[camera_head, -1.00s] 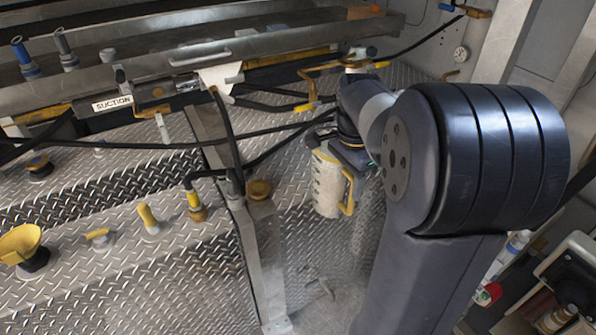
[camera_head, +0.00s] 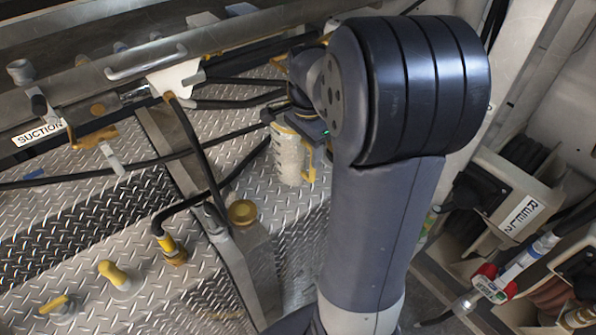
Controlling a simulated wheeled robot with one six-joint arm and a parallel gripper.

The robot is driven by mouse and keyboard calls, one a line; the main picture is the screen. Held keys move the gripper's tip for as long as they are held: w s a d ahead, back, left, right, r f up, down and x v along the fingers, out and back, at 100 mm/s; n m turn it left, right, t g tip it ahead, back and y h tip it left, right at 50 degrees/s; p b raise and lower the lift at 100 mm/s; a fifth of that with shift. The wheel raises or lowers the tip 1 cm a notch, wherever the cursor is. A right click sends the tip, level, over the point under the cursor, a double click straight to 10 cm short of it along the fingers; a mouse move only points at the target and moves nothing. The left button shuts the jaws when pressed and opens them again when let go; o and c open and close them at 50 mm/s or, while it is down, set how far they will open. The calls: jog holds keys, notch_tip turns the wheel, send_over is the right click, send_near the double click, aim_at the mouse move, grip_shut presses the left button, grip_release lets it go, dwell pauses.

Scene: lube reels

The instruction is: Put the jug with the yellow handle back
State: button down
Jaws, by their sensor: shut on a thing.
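A whitish jug (camera_head: 286,158) with a yellow handle (camera_head: 308,163) hangs upright in front of the diamond-plate wall, left of my arm. My gripper (camera_head: 300,125) is at the top of the jug and shut on it. The fingertips are mostly hidden behind my own arm and the jug's top, so the exact contact does not show. The place the jug belongs to cannot be made out in this view.
A brass-capped fitting (camera_head: 242,213) and a black hose with a yellow end (camera_head: 167,243) stand left of the jug. A yellow-capped fitting (camera_head: 113,273) is at lower left. A "SUCTION" label (camera_head: 40,132) marks the rail. Reel boxes (camera_head: 512,200) and a hose nozzle (camera_head: 523,262) are at right.

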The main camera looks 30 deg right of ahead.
aim_at(307, 175)
jog(key=shift+f, duration=3.35)
jog(key=shift+f, duration=0.15)
jog(key=c, duration=0.6)
grip_release()
notch_tip(307, 175, up, 12)
jog(key=shift+r, duration=0.15)
